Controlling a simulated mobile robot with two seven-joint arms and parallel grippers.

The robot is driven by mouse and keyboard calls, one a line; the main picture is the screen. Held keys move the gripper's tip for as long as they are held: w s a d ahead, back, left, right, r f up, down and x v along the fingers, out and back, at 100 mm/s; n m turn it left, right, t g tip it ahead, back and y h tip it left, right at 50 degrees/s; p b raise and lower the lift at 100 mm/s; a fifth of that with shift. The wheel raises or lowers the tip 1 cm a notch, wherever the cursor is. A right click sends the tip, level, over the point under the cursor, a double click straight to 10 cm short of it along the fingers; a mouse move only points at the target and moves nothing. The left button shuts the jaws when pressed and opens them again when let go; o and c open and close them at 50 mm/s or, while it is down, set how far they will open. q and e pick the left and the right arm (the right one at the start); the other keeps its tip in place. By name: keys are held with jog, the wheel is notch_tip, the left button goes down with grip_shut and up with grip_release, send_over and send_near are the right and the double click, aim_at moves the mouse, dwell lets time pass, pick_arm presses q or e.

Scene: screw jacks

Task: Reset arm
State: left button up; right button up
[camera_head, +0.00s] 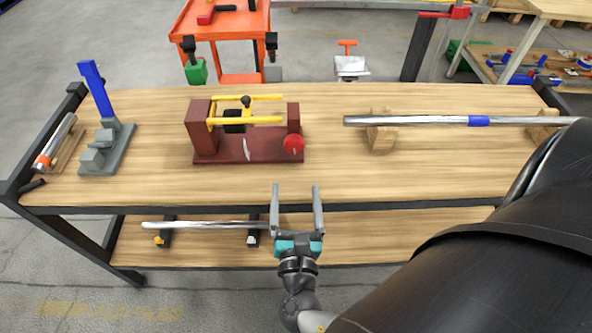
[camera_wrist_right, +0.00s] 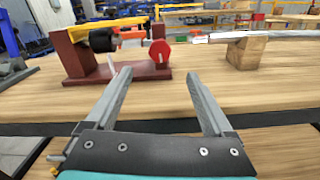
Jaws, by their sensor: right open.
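My right gripper (camera_head: 297,212) is open and empty in front of the table's front edge, with its two grey fingers pointing toward the table. In the right wrist view the fingers (camera_wrist_right: 162,95) are spread wide with nothing between them. My right arm fills the lower right of the head view. A dark red screw jack fixture (camera_head: 248,148) with yellow bars and a red knob stands on the wooden table (camera_head: 230,190), beyond the gripper. It also shows in the right wrist view (camera_wrist_right: 125,78), ahead of the left finger. My left gripper is not in view.
A metal rod (camera_head: 410,121) with a blue band rests on wooden blocks at the right. A lower shelf (camera_head: 375,245) holds another rod (camera_head: 200,225). An orange cart (camera_head: 232,25) stands behind.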

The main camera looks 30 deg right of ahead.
jog(key=shift+v, duration=0.85)
jog(key=shift+f, duration=0.1)
jog(key=s+f+m+g+y, duration=0.3)
jog(key=s+f+m+g, duration=0.15)
jog(key=f, duration=0.85)
jog(key=s+f+m+g+y, duration=0.2)
jog(key=s+f+m+g, duration=0.25)
jog(key=f, duration=0.85)
jog(key=s+f+m+g+y, duration=0.2)
jog(key=s+f+m, duration=0.3)
jog(key=s+m, duration=0.3)
jog(key=s+d+f+m+g+y, duration=0.1)
jog(key=s+f+m+g+y, duration=0.1)
jog(key=s+f+m, duration=0.4)
jog(key=shift+s+f+m+g, duration=0.3)
jog(key=shift+s+m+g, duration=0.1)
jog(key=shift+s+m, duration=0.8)
